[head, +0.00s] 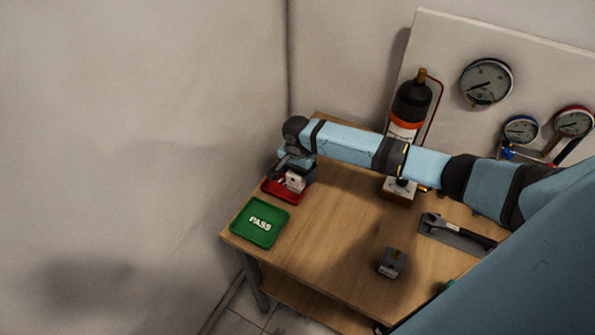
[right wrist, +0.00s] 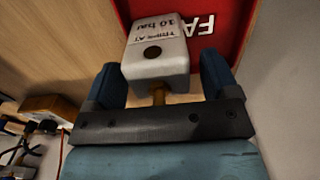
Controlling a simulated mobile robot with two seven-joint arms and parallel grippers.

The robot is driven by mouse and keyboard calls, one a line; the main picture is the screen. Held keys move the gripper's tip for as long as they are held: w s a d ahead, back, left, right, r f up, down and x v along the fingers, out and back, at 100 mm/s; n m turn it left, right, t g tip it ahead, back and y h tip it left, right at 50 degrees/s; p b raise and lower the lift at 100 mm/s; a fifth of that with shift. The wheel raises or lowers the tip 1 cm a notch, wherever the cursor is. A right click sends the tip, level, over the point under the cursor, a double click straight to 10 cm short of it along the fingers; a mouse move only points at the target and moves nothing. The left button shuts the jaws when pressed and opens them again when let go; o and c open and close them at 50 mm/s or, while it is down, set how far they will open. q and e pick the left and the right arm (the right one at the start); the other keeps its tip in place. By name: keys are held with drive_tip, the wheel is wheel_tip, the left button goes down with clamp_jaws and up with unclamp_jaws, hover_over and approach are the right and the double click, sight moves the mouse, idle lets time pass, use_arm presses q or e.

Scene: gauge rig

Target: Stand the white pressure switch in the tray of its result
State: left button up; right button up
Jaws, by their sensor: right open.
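The white pressure switch (head: 294,181) is at the red tray (head: 270,189), at the table's far left corner. In the right wrist view the white switch (right wrist: 157,55) shows a label reading "TRIPS AT 10 bar", a dark round port and a brass stem. Behind it is the red tray (right wrist: 228,10), with part of the word "FAIL" showing. My right gripper (head: 288,168) is at the switch. In the wrist view the open fingers (right wrist: 157,80) stand on both sides of it, with gaps. The green "PASS" tray (head: 260,223) is empty. My left gripper is not in view.
A grey block with a brass fitting (head: 391,263) stands at the front of the table. A black bottle with an orange band (head: 408,110) stands at the back, near wall gauges (head: 486,82). A dark tool on a grey plate (head: 455,232) lies at right. The table's middle is clear.

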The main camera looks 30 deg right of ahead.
wheel_tip(320, 180, up, 12)
drive_tip(key=shift+r+b, duration=0.15)
drive_tip(key=shift+b, duration=0.2)
idle(0.6)
